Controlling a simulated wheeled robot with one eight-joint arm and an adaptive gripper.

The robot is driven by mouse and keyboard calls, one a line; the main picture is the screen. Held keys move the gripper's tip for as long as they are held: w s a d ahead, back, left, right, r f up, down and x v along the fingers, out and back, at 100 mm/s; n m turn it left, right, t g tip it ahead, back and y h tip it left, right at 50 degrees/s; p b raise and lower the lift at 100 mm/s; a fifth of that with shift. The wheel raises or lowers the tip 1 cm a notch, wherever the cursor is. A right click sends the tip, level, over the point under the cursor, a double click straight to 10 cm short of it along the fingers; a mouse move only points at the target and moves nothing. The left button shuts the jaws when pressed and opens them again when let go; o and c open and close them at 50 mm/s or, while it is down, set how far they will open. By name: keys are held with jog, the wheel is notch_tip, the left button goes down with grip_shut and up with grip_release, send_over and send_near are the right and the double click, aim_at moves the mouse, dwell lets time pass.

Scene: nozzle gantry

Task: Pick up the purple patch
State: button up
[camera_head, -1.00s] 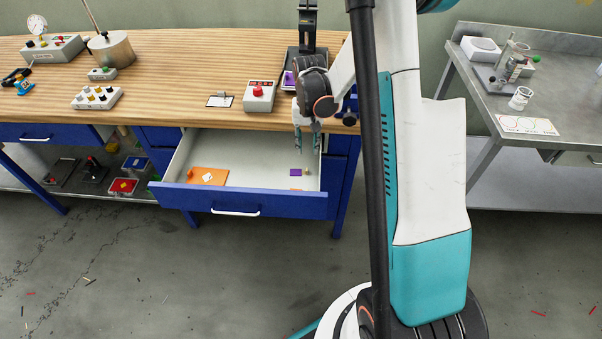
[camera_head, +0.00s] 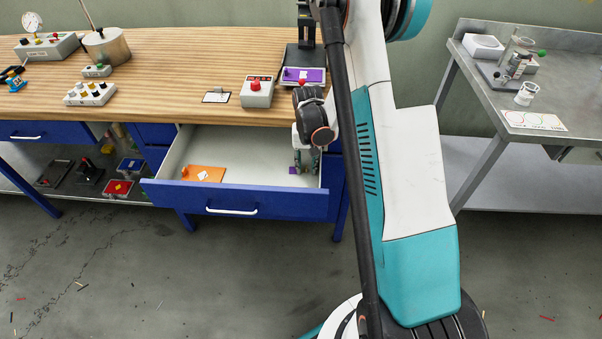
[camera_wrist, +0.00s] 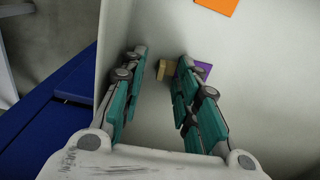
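The purple patch (camera_head: 293,170) lies on the floor of the open drawer (camera_head: 235,204), near its right end. In the wrist view the purple patch (camera_wrist: 205,69) is partly hidden behind the right finger. My gripper (camera_head: 306,168) reaches down into the drawer just right of the patch. In the wrist view my gripper (camera_wrist: 162,62) is open, with nothing held. A small tan block (camera_wrist: 166,69) shows between the fingertips, beside the patch. Whether the fingers touch the block or the patch cannot be told.
An orange plate (camera_head: 213,176) with a small white piece lies at the drawer's left. The drawer's walls are close around my gripper. Above, the wooden bench (camera_head: 165,65) holds a red-button box (camera_head: 257,92) and a purple-topped tray (camera_head: 318,75).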

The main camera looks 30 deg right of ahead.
grip_shut()
jog(key=shift+r, duration=0.1)
dwell(0.3)
